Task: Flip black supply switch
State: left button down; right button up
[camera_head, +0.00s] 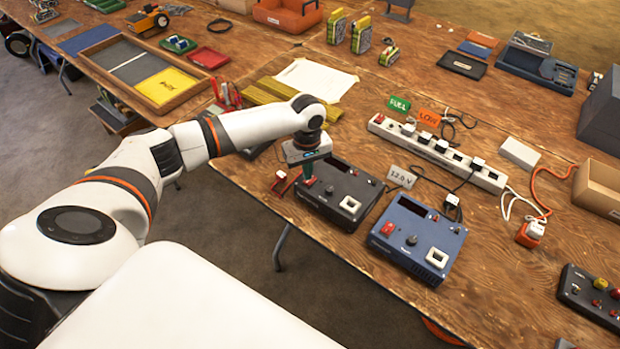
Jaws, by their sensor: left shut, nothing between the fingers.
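The black supply (357,186) is a dark box near the table's front edge, with a dark display, a knob and a white square socket on its top. My left gripper (309,181) is shut and empty, pointing down over the left part of the black supply. Its fingertips are at or just above the top, where the gripper hides the switch; I cannot tell if they touch. A small red piece (281,183) shows just left of the gripper. The blue supply (417,235) stands to the right, with a red switch (387,228). My right gripper is not in view.
A white power strip (437,150) with several plugs lies behind the supplies. A red-buttoned control box (594,291) sits at the right front. Bare wood (500,270) lies right of the blue supply.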

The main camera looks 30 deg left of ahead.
aim_at(308, 182)
pick_arm(q)
jog(key=shift+f, duration=0.1)
jog(key=shift+f, duration=0.8)
dwell(0.6)
notch_tip(308, 182, up, 7)
jog(key=p, duration=0.8)
jog(key=shift+p, duration=0.4)
